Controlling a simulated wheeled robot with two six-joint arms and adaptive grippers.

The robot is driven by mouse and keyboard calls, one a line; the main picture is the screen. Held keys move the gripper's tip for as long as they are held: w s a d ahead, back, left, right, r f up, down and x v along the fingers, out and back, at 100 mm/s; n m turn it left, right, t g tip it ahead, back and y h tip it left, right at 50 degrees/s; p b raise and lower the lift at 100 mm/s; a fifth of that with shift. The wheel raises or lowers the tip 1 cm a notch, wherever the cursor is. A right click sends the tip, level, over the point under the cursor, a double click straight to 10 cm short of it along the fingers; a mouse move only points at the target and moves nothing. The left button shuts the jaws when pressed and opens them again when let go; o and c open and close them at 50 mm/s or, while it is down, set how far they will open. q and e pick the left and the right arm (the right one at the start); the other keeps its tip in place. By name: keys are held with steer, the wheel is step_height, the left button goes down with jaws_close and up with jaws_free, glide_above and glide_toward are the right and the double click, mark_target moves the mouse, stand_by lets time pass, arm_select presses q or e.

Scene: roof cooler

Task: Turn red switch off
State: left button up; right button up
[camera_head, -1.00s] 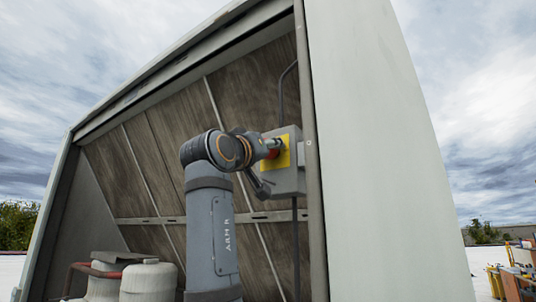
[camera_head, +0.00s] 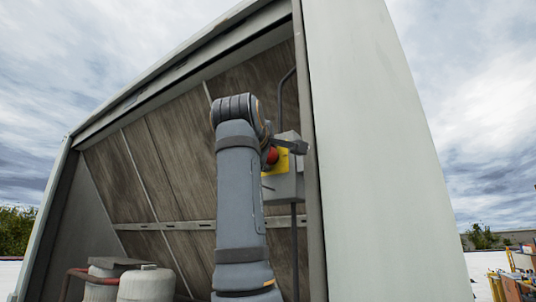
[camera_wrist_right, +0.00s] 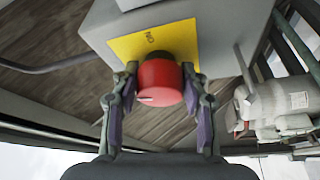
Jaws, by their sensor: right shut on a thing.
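The red switch (camera_wrist_right: 160,82) is a round knob on a yellow plate (camera_wrist_right: 125,46) fixed to a grey box (camera_wrist_right: 200,22). Lettering that looks like "ON" is on the plate, and a small pale mark shows on the knob's face. My right gripper (camera_wrist_right: 159,76) has one finger on each side of the knob and is shut on it. In the head view the red switch (camera_head: 272,155) shows partly behind my right arm, on the grey box (camera_head: 285,188); the fingers are mostly hidden there. My left gripper is in neither view.
The box hangs inside the cooler housing, close to its pale side panel (camera_head: 385,160). A conduit (camera_head: 295,250) runs down from it. Pale tanks (camera_head: 146,285) with a red pipe stand at lower left. The slatted wall (camera_head: 170,170) is behind.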

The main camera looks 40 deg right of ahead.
steer(key=shift+n+g+y+p, duration=0.45)
steer(key=shift+n+y, duration=0.25)
steer(key=shift+n, duration=1.4)
steer(key=shift+f, duration=0.1)
steer(key=o, duration=1.1)
steer(key=shift+a, duration=0.2)
steer(key=shift+o, duration=0.2)
steer(key=shift+a, duration=0.1)
steer(key=v, duration=1.2)
